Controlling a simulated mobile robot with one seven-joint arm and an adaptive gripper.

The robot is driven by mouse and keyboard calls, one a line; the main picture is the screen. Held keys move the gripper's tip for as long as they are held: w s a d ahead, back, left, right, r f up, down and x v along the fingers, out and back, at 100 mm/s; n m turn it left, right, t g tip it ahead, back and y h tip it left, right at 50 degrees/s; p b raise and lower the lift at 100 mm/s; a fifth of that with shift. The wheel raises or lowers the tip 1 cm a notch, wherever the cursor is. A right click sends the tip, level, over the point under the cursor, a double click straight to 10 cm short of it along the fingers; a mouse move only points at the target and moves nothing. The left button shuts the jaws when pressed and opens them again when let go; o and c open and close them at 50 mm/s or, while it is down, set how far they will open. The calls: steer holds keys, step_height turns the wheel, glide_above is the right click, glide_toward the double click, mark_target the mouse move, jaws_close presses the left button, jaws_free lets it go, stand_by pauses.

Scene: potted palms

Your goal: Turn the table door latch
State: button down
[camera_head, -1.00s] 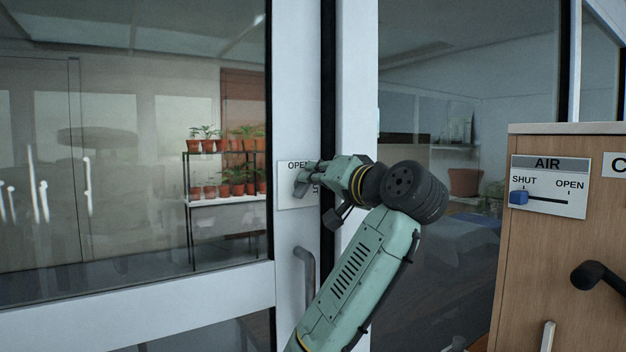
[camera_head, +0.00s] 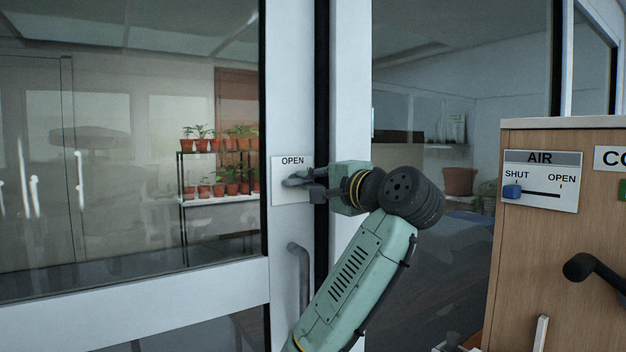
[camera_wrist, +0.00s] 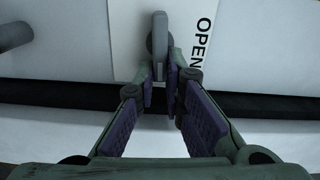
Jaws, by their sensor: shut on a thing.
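The door latch is a small grey lever (camera_head: 293,182) on a white plate (camera_head: 281,195) marked OPEN, fixed to the white door frame. In the wrist view the latch (camera_wrist: 160,35) passes down between my fingertips, with the plate (camera_wrist: 127,50) behind it. My gripper (camera_head: 306,184) reaches in from the right and is shut on the latch; it also shows in the wrist view (camera_wrist: 160,78). The lever looks roughly level in the head view. The lower part of the plate around the latch is partly hidden by my fingers.
A grey door handle (camera_head: 301,275) stands below the plate. A wooden cabinet (camera_head: 520,255) with an AIR slider panel (camera_head: 541,190) and a black handle (camera_head: 590,268) is at the right. Potted plants on a rack (camera_head: 222,202) show behind the glass.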

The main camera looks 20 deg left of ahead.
steer(key=shift+f+m, duration=0.15)
steer(key=shift+m, duration=0.35)
steer(key=c, duration=1.7)
jaws_free()
steer(key=shift+v, duration=6)
